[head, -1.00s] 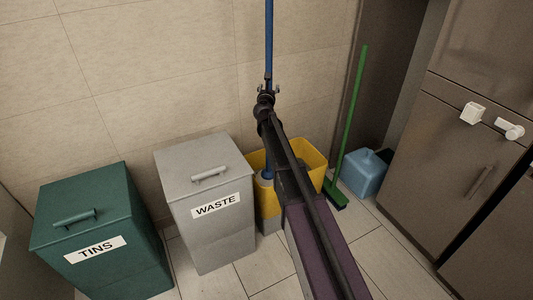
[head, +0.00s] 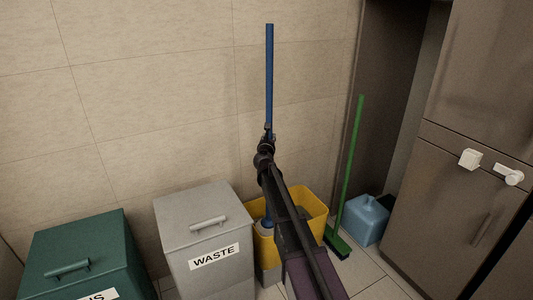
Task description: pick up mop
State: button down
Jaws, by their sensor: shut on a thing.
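The mop has a blue handle (head: 269,75) that stands upright in the head view. Its lower end shows as a blue part (head: 267,218) over the grey wringer side of the yellow bucket (head: 312,203). My gripper (head: 267,133) is shut on the blue handle, partway up it. My arm comes from the bottom of the picture and hides part of the handle and bucket. The mop's head is hidden in or behind the bucket, so I cannot tell whether it is clear of it.
A grey WASTE bin (head: 205,240) stands left of the bucket, with a green bin (head: 82,262) further left. A green broom (head: 349,175) and a blue container (head: 367,220) stand to the right. Brown cabinets (head: 455,190) fill the right side. A tiled wall (head: 160,100) is behind.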

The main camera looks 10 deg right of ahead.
aim_at(269, 115)
jog(key=shift+r+p, duration=4.85)
jog(key=shift+r, duration=0.1)
jog(key=shift+r, duration=0.15)
